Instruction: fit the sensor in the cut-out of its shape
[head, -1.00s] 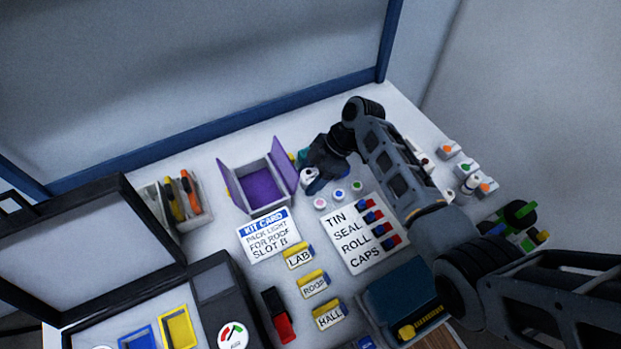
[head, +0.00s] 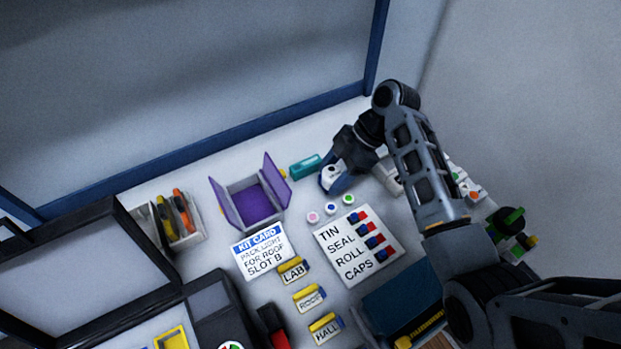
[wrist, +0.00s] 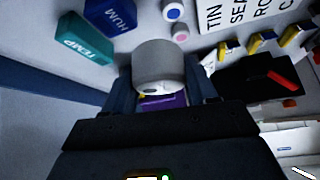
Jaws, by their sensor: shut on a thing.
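My gripper (head: 331,182) is above the table, right of the purple box. In the wrist view my gripper (wrist: 160,95) is shut on a grey-white cylinder (wrist: 160,65), apparently the sensor; its white end also shows in the head view (head: 331,173). A teal block marked TEMP (wrist: 84,40) and a blue block marked HUM (wrist: 121,14) lie near the gripper.
The purple box (head: 225,204) stands open with flaps raised. A kit card (head: 263,250), a list card (head: 357,243), small round caps (head: 330,209) and yellow labelled holders (head: 309,297) lie between gripper and case. A tool holder (head: 180,218) stands at the left.

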